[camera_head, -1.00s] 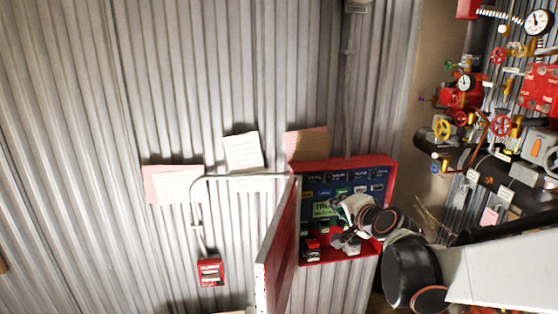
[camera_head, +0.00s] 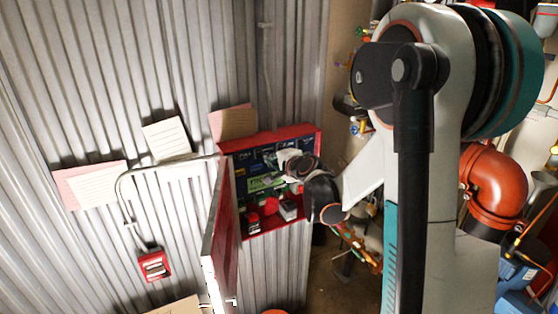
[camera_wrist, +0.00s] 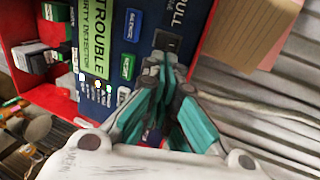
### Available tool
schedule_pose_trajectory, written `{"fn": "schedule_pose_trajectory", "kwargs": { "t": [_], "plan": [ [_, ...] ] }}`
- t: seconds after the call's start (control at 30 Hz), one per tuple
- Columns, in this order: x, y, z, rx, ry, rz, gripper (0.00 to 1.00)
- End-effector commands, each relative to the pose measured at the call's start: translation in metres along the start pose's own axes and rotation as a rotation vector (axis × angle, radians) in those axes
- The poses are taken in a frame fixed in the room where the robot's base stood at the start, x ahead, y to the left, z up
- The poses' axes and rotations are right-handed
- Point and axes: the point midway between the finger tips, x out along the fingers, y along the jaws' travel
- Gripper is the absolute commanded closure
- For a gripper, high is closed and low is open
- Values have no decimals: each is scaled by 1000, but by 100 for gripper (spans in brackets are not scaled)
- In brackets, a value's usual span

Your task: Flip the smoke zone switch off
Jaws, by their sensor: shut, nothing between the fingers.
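The blue control panel (camera_head: 246,164) is inside an open red wall box (camera_head: 318,140); it also fills much of the wrist view (camera_wrist: 93,12). My gripper (camera_wrist: 163,62) has its teal fingers shut together, empty. Its tips are at a small black switch (camera_wrist: 167,41) beside a label reading "PULL"; I cannot tell whether they touch it. In the head view my gripper (camera_head: 287,158) is in front of the panel and hides part of it. I cannot pick out the smoke zone switch by its label in either view.
The red box door (camera_head: 219,225) stands open on the left. The wrist view shows a green "TROUBLE" display (camera_wrist: 103,35) and green and blue buttons near my fingers. A red call point (camera_head: 154,265) and paper sheets hang on the corrugated wall. Pipes stand at right.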

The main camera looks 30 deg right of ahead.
Motion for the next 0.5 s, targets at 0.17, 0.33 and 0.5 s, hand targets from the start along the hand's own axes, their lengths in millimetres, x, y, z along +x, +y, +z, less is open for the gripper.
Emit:
{"fn": "schedule_pose_trajectory", "kwargs": {
  "t": [0.17, 0.33, 0.5],
  "plan": [
    [29, -1, 0, -1, -1, 0, 100],
    [46, -1, 0, -1, 0, 0, 100],
    [54, 0, 0, -1, 0, 0, 100]
  ]
}}
